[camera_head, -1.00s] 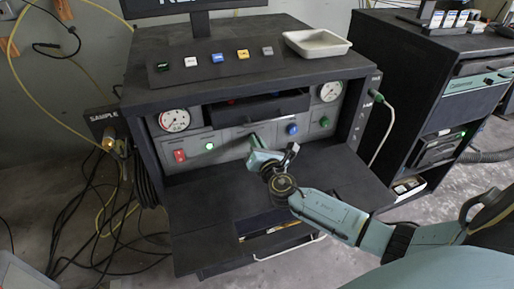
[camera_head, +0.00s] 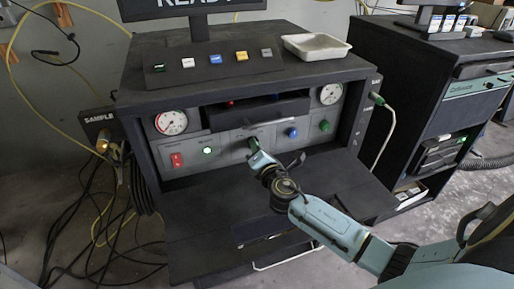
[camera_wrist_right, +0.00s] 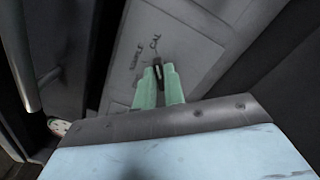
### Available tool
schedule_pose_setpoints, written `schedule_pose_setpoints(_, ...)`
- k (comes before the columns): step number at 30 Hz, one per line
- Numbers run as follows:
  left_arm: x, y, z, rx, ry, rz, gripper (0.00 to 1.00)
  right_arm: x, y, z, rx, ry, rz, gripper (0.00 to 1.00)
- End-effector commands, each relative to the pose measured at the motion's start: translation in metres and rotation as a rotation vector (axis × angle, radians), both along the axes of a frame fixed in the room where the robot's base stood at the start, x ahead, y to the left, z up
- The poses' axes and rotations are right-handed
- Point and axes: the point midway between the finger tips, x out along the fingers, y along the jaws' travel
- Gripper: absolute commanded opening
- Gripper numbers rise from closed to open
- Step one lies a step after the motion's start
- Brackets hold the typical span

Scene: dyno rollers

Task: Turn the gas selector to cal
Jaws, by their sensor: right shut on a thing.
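The gas selector (camera_wrist_right: 157,71) is a small dark knob on the grey front panel (camera_head: 230,142) of the black cabinet. In the right wrist view it sits between the pale green fingertips of my right gripper (camera_wrist_right: 161,82), with small lettering on the panel beside it. The fingers are shut on the knob. In the head view my right gripper (camera_head: 256,150) reaches the panel's middle and mostly hides the knob. My left gripper is not in view.
The panel also carries a red switch (camera_head: 177,160), a lit green light (camera_head: 208,151), a blue knob (camera_head: 292,132), a green knob (camera_head: 324,126) and two gauges. A dark drawer (camera_head: 258,112) juts out above. A black shelf (camera_head: 195,215) extends below my right arm.

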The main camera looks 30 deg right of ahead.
Motion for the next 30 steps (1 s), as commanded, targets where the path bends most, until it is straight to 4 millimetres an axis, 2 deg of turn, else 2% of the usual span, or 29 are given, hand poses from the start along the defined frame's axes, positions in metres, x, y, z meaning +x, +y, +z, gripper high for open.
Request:
schedule_pose_setpoints(5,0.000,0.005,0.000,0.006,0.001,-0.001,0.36,0.000,0.000,0.000,0.004,0.000,-0.001,0.00)
schedule_pose_setpoints(6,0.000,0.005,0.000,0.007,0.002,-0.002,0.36,0.000,0.000,0.000,0.004,0.000,-0.001,0.12)
schedule_pose_setpoints(11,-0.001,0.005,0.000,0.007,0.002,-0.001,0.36,0.000,0.000,0.000,0.003,-0.001,0.000,0.33)
schedule_pose_setpoints(22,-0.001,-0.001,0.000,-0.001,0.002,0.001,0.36,-0.005,0.001,-0.001,0.001,0.001,0.000,0.33)
schedule_pose_setpoints(26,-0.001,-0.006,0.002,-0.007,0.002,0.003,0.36,-0.021,0.005,-0.001,0.002,0.003,0.000,0.33)
schedule_pose_setpoints(30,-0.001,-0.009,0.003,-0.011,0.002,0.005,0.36,-0.049,0.012,-0.002,0.003,0.004,0.001,0.33)
